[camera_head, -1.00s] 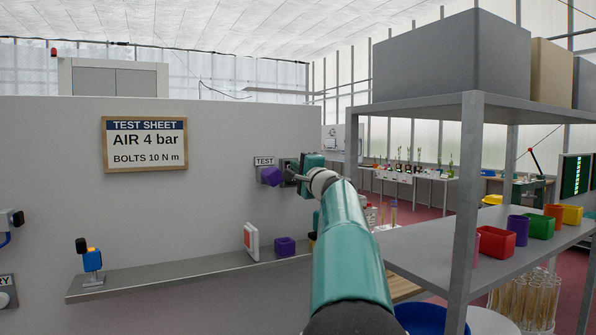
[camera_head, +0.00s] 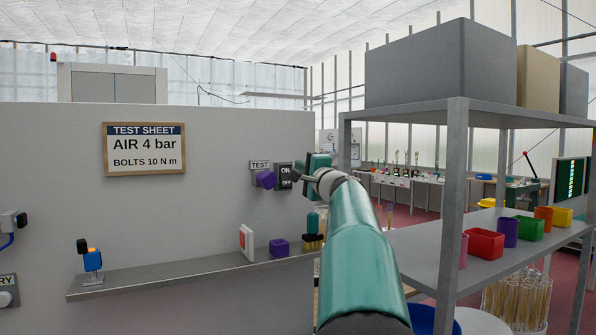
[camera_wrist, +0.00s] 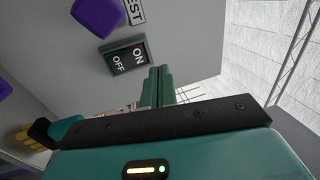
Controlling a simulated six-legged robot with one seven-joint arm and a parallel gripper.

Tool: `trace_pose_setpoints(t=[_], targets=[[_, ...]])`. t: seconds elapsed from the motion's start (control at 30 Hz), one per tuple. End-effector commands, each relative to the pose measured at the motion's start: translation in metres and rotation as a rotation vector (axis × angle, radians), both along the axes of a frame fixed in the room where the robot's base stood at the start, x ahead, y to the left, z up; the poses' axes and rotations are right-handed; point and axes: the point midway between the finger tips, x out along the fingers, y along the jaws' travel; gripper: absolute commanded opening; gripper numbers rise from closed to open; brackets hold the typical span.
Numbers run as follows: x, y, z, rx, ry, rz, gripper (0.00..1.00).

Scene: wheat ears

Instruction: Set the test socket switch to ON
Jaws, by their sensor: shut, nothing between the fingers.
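The test socket is a purple socket (camera_head: 265,179) on the grey wall under a TEST label (camera_head: 260,165). Right beside it is the dark switch (camera_head: 284,176), marked ON at the top and OFF at the bottom. In the wrist view the switch (camera_wrist: 124,58) shows whole, with part of the purple socket (camera_wrist: 97,14) above it. My gripper (camera_head: 300,178) is at the switch's right side in the head view. In the wrist view its green fingers (camera_wrist: 158,84) are together and empty, beside the switch's ON end. I cannot tell whether they touch the switch, nor which way its rocker is pressed.
A wall ledge (camera_head: 190,273) below carries a purple block (camera_head: 279,248), a white and red item (camera_head: 246,242) and a brush (camera_head: 313,242). A metal shelf rack (camera_head: 457,200) with coloured bins stands close on the right of my arm.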

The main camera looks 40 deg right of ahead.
Motion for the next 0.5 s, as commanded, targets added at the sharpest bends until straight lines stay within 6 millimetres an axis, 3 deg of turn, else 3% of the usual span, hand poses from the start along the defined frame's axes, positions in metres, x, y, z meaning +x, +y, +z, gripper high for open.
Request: trace_pose_setpoints(t=[0.3, 0.5], targets=[[-0.054, 0.017, 0.013, 0.0, 0.0, -0.001, 0.0], [-0.067, 0.021, 0.015, 0.001, 0.001, 0.0, 0.0]])
